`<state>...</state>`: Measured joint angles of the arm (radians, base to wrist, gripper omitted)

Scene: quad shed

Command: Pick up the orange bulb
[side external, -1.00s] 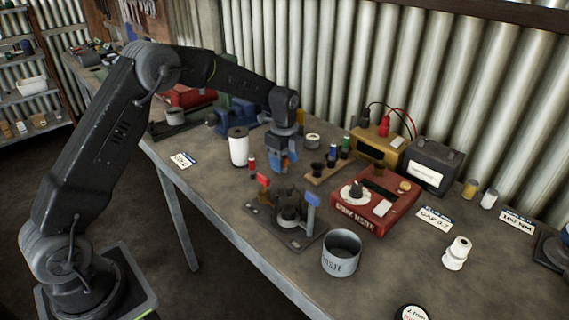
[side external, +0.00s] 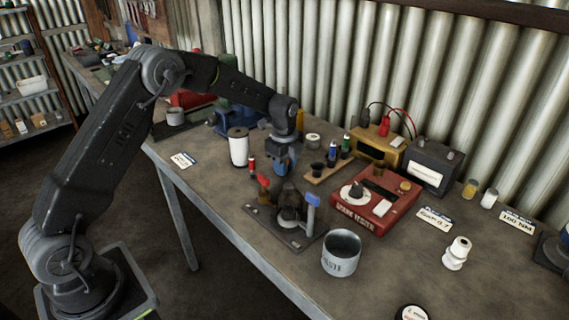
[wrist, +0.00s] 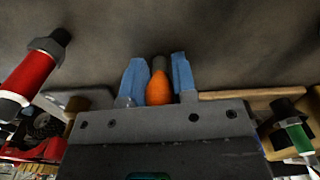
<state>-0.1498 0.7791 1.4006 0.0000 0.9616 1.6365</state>
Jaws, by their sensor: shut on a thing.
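The orange bulb (wrist: 158,91) is in the wrist view between the two blue fingers of my gripper (wrist: 157,78), with a dark end beyond its orange body. The fingers are shut on it. In the side external view my gripper (side external: 284,165) points down close over the bench, behind the dark fixture and left of the wooden rack; I cannot make out the bulb there.
The front-right bench has bare room.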

